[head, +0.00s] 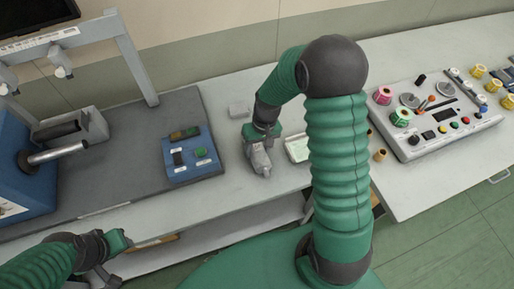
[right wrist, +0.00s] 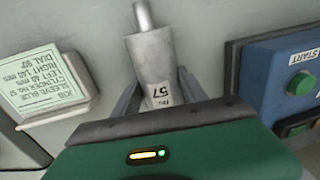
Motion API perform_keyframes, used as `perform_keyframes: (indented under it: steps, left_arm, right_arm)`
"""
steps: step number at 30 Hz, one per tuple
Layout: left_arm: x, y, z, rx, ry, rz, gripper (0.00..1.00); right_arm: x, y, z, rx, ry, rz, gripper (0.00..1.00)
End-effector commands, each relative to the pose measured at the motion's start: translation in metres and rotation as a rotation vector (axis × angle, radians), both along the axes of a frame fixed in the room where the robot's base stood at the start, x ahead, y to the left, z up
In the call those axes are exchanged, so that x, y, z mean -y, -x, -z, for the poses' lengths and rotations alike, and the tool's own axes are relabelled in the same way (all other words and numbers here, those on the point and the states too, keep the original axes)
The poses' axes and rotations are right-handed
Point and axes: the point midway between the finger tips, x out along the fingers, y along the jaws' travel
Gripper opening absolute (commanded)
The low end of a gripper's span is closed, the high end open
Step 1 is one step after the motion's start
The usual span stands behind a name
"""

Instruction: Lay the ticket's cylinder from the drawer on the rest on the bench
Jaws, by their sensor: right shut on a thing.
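My right gripper (head: 259,142) is shut on a grey metal cylinder (head: 261,162) over the bench. The right wrist view shows the cylinder (right wrist: 153,58) between the fingers (right wrist: 155,92), with a thinner end at the top and a label reading 57. I cannot tell whether it touches the bench. The ticket (right wrist: 61,88) stands left of it and reads cylinder No 57; it also shows in the head view (head: 299,148). A small pale block (head: 238,108), possibly the rest, lies behind my right gripper. My left gripper (head: 116,262) is low at the left; its jaws are unclear.
A blue control box (head: 190,156) with a green START button (right wrist: 301,83) is left of the cylinder in the head view. A machine with a shaft (head: 58,153) stands further left. A console (head: 435,115) with spools is at the right. An open space shows under the bench edge.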

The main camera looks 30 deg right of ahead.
Motion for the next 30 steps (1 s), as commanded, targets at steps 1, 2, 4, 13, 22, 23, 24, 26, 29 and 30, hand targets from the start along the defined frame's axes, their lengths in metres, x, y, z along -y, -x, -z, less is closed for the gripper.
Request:
perform_keyframes:
  steps: [1, 2, 4, 13, 22, 23, 24, 26, 29, 30]
  left_arm:
    - [0.000, 0.000, 0.000, 0.000, 0.000, 0.000, 0.36]
    - [0.000, 0.000, 0.000, 0.000, 0.000, 0.000, 0.36]
    - [0.000, 0.000, 0.000, 0.000, 0.000, 0.000, 0.36]
    - [0.000, 0.000, 0.000, 0.000, 0.000, 0.000, 0.36]
    - [0.000, 0.000, -0.001, 0.000, 0.000, 0.000, 0.36]
    - [0.000, 0.000, -0.002, 0.000, 0.000, 0.000, 0.36]
    - [0.000, 0.000, -0.003, 0.000, 0.000, 0.000, 0.36]
    - [0.000, 0.000, -0.004, 0.000, 0.000, 0.000, 0.36]
    - [0.000, 0.000, -0.007, 0.000, 0.000, 0.000, 0.36]
    - [0.000, 0.000, -0.009, 0.000, 0.000, 0.000, 0.36]
  right_arm:
    - [-0.001, 0.000, 0.000, -0.001, -0.001, 0.000, 0.00]
    - [-0.001, 0.000, 0.000, -0.001, -0.001, 0.000, 0.00]
    - [-0.001, 0.000, 0.000, -0.001, -0.001, 0.000, 0.00]
    - [0.000, 0.000, 0.001, -0.002, 0.000, 0.000, 0.75]
    - [0.001, 0.000, -0.006, -0.001, 0.000, 0.000, 0.75]
    - [0.001, 0.000, -0.010, 0.000, 0.000, 0.000, 0.75]
    - [0.002, 0.000, -0.017, 0.001, 0.000, 0.000, 0.75]
    - [0.004, 0.000, -0.031, 0.003, 0.002, 0.000, 0.75]
    - [0.008, 0.001, -0.060, 0.005, 0.002, 0.001, 0.75]
    - [0.010, 0.001, -0.072, 0.005, 0.002, 0.001, 0.75]
